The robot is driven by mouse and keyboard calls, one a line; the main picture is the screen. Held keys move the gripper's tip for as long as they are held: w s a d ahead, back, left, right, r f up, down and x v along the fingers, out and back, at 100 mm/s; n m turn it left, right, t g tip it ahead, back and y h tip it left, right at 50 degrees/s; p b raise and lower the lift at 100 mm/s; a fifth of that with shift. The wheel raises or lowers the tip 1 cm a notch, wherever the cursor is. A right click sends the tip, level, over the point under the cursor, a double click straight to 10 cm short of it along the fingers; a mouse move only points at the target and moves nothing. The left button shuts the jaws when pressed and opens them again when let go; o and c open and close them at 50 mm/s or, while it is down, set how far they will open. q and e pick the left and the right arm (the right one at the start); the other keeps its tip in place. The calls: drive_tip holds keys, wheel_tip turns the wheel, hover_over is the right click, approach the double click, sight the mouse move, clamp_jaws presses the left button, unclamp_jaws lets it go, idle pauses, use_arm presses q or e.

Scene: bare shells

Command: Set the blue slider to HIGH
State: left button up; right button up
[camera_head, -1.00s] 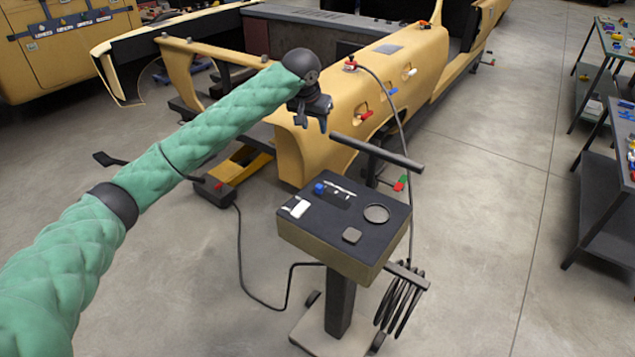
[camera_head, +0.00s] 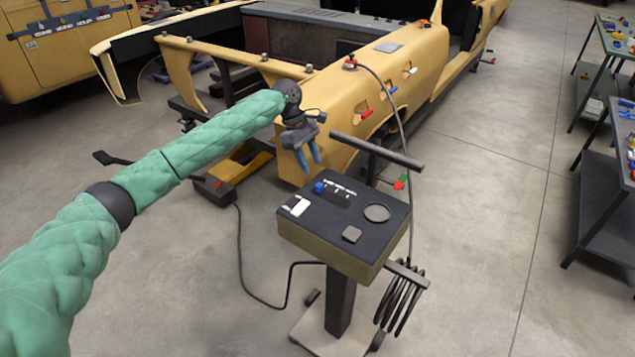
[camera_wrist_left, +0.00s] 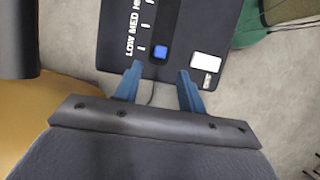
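The blue slider (camera_head: 319,187) is a small blue knob in a dark slot on the top of a black control box (camera_head: 345,222). In the left wrist view the blue slider (camera_wrist_left: 161,52) sits at the LOW end of the slot, beside the LOW mark. The LOW and MED labels (camera_wrist_left: 133,38) read there, and the last label is cut off at the top edge. My left gripper (camera_head: 309,165) is open and empty, its blue fingers pointing down above and behind the box's slider side. In the left wrist view its fingertips (camera_wrist_left: 160,72) are apart, just short of the slider.
The box also has a white switch (camera_head: 299,207), a round dial (camera_head: 377,213) and a grey square button (camera_head: 352,234). A dark bar (camera_head: 375,150) rises behind it. A yellow car shell (camera_head: 350,85) stands behind. A cable coil (camera_head: 402,297) hangs at the right.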

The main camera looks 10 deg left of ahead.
sight(319, 184)
use_arm(q)
drive_tip(key=shift+p+x, duration=1.2)
drive_tip(key=shift+x, duration=2.65)
use_arm(e)
wheel_tip(319, 184, down, 6)
drive_tip(key=d, duration=0.1)
drive_tip(key=shift+s+d+t, duration=0.2)
drive_tip(key=shift+s+t, duration=0.1)
drive_tip(key=shift+s, duration=0.15)
use_arm(q)
clamp_jaws()
